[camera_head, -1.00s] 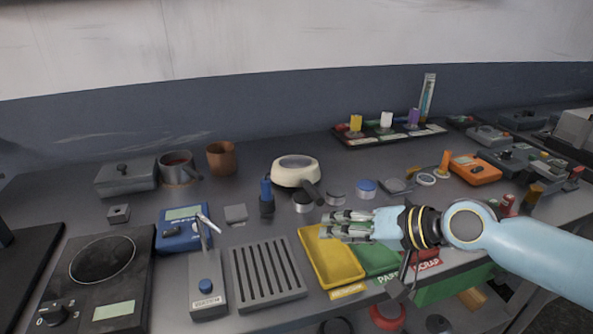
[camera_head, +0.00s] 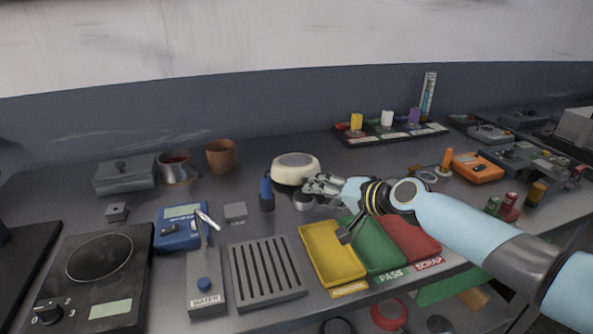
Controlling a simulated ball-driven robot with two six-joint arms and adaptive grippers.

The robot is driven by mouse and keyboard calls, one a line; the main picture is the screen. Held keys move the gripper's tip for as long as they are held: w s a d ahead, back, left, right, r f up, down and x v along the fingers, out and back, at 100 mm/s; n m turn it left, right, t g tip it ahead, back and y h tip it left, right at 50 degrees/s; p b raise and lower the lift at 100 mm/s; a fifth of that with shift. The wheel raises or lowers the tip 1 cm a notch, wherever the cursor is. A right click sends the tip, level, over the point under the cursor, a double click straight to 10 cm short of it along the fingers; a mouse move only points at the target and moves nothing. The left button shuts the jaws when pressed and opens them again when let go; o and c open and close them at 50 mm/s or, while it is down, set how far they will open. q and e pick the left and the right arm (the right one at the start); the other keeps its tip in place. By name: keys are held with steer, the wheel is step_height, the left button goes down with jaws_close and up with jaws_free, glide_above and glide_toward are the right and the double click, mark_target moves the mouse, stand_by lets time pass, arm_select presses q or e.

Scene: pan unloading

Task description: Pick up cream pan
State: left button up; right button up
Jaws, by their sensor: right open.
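The cream pan (camera_head: 295,166) sits upright on the dark bench near the middle, behind the coloured trays. Its dark handle is hidden behind my right gripper. My right gripper (camera_head: 308,186) comes in from the right and is open, with its fingers at the pan's front right side over the handle area. I cannot tell whether the fingers touch the handle. My left gripper is not in view.
A small metal tin (camera_head: 303,202) and a blue-capped bottle (camera_head: 266,194) stand close to the pan. Yellow (camera_head: 335,284), green (camera_head: 394,263) and red (camera_head: 420,243) trays line the front edge. A brown cup (camera_head: 221,156) stands to the left.

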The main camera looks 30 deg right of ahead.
steer(key=shift+w+a+f, duration=0.1)
steer(key=shift+w, duration=0.05)
jaws_close()
steer(key=shift+r, duration=0.2)
stand_by(0.3)
